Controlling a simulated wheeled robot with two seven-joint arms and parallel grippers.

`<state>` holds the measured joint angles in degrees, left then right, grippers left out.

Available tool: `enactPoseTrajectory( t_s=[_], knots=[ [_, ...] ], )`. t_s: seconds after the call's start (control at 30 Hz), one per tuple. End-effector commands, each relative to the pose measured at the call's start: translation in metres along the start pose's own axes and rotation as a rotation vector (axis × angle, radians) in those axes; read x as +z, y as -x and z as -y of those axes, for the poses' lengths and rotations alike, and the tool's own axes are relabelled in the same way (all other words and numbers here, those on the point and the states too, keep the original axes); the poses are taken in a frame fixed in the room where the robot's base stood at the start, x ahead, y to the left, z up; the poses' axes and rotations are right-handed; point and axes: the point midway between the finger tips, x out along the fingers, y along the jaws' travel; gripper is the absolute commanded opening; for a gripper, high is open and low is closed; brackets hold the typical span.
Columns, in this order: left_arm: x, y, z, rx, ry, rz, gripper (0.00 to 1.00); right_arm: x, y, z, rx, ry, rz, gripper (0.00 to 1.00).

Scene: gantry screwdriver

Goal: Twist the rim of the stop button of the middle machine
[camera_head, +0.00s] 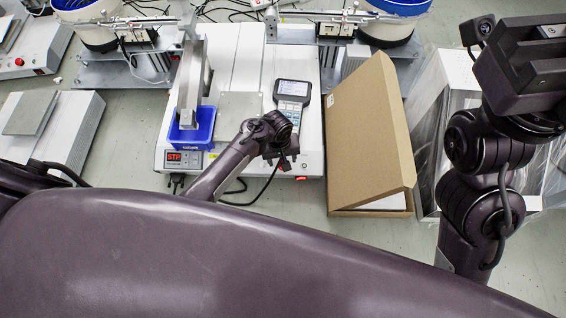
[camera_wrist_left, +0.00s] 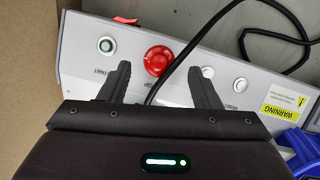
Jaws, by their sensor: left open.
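The middle machine (camera_head: 228,60) is a white unit with a grey front panel. In the left wrist view its red round stop button (camera_wrist_left: 158,60) sits on that panel (camera_wrist_left: 85,70). In the head view I cannot make out the button; my left gripper (camera_head: 287,155) covers that part of the front. My left gripper (camera_wrist_left: 158,75) is open, with one dark fingertip on each side of the button's near edge. Whether the fingers touch the rim cannot be told. My right gripper (camera_head: 535,70) is raised at the far right; its fingers are not clear.
A black cable (camera_wrist_left: 182,62) runs past the button. White buttons and a red switch (camera_wrist_left: 125,20) share the panel. An open cardboard box (camera_head: 365,140) stands right of the machine. A blue bin (camera_head: 205,125) and a handheld device (camera_head: 293,95) are on the machine.

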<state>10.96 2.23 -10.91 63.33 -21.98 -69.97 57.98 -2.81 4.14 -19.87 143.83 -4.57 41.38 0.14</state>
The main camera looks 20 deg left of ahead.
Motion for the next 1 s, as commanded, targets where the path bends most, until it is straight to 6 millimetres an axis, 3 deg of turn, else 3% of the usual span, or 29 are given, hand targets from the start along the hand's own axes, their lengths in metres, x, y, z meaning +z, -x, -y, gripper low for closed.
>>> enactPoseTrajectory(
  t_s=[0.03,0.2,0.57,0.9,1.0],
  knots=[
    [-0.001,-0.010,0.000,0.000,-0.001,-0.001,0.57,-0.002,0.001,0.002,-0.008,0.001,-0.015,0.00],
    [0.000,-0.022,0.000,0.000,-0.002,0.000,0.57,-0.004,-0.005,0.005,-0.022,0.003,-0.038,0.00],
    [0.000,-0.024,0.000,0.001,-0.002,-0.001,0.57,-0.005,-0.009,0.006,-0.027,0.003,-0.042,0.00],
    [0.000,-0.024,0.000,0.000,-0.001,0.000,0.14,-0.005,-0.009,0.006,-0.027,0.003,-0.042,0.00],
    [0.000,-0.024,0.000,-0.001,-0.003,0.000,0.12,-0.005,-0.009,0.006,-0.027,0.003,-0.042,0.00]
  ],
)
